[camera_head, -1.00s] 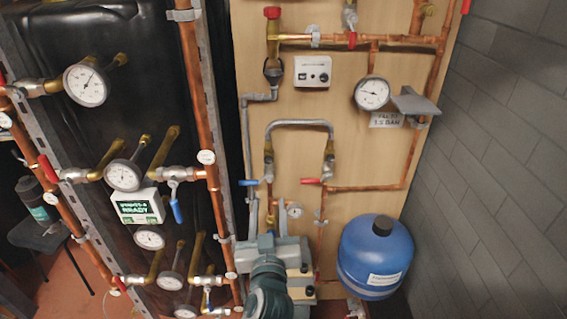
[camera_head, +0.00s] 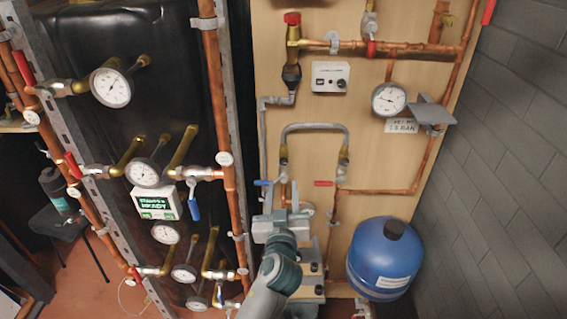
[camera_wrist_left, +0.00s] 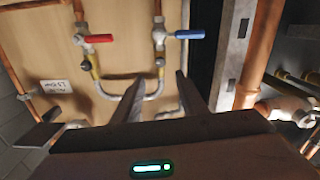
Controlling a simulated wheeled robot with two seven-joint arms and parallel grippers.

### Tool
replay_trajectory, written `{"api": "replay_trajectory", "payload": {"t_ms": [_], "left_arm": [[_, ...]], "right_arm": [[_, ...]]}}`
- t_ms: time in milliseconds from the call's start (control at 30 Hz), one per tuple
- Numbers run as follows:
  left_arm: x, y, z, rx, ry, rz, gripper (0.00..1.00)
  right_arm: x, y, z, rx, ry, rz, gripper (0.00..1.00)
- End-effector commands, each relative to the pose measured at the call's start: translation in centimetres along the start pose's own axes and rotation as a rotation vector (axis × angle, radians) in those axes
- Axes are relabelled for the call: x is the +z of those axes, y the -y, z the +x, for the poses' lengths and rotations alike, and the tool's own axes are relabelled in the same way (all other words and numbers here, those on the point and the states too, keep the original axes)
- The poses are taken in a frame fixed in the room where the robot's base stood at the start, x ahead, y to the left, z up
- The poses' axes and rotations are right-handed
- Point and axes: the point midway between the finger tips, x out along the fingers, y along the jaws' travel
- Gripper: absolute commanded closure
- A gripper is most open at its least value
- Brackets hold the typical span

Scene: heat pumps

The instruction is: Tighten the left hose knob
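A grey U-shaped hose (camera_head: 314,127) is mounted on the wooden board, with its bend up. The left hose knob (camera_head: 284,158) is at its left lower end, above the blue-handled valve (camera_head: 263,183). In the left wrist view, turned upside down, this knob (camera_wrist_left: 160,63) shows beside the blue handle (camera_wrist_left: 189,34). My left gripper (camera_head: 283,217) is just below the blue-handled valve in the head view. In the left wrist view my left gripper (camera_wrist_left: 159,74) is open, one finger on each side of the knob in the picture, with no contact visible. My right gripper is not in view.
The red-handled valve (camera_head: 325,183) stands right of the blue one. A blue tank (camera_head: 385,262) is at lower right, and a pressure gauge (camera_head: 389,99) with a small shelf is at upper right. Copper pipes (camera_head: 220,130) and more gauges fill the left side.

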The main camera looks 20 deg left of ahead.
Motion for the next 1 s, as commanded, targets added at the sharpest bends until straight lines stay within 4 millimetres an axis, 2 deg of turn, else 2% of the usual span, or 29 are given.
{"api": "replay_trajectory", "payload": {"t_ms": [33, 200, 500, 700, 1000], "left_arm": [[-0.5, 0.0, 1.1, -0.001, -0.001, 0.003, 0.61], [-0.4, 0.0, 4.1, -0.001, 0.0, 0.003, 0.61], [-0.2, 0.0, 8.3, -0.001, 0.0, 0.001, 0.61], [-0.1, 0.0, 9.7, 0.0, 0.0, 0.001, 0.61], [0.0, 0.0, 9.9, 0.0, 0.0, 0.0, 0.61]], "right_arm": [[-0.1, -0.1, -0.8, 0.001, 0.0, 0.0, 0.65], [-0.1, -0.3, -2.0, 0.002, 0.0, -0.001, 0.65], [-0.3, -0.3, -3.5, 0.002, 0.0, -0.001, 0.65], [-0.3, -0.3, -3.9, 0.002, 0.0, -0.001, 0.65], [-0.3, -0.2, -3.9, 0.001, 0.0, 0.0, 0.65]]}}
